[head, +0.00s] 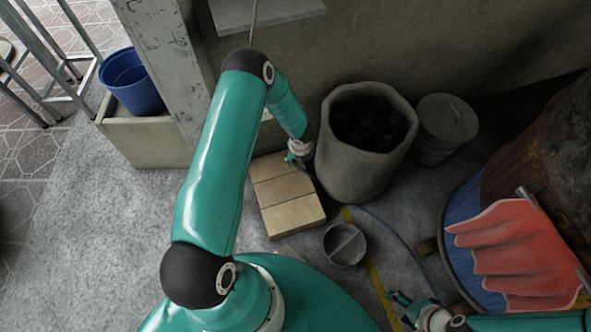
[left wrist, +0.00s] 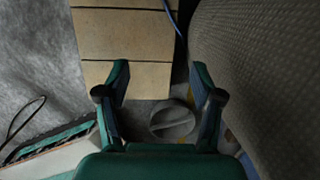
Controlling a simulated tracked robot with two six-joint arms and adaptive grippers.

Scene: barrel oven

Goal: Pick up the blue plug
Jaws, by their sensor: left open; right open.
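I cannot make out a blue plug for certain. A thin blue cable (head: 395,240) runs over the floor from the boards towards my right gripper, and a piece of blue cable shows at the top of the left wrist view (left wrist: 171,15). My left gripper (head: 297,157) is low between the wooden boards and the coal pot, partly hidden by its arm. In the left wrist view its fingers (left wrist: 160,76) are spread and empty. My right gripper (head: 403,306) is open low at the right, near the floor.
Pale boards (head: 285,198) lie beside a rough pot (head: 345,165) of dark lumps. A round grey lid with a bar (head: 345,244) is on the floor. A lidded can (head: 446,122), a barrel with red cloth (head: 515,255) and a blue bucket (head: 132,82) stand around. Floor at left is clear.

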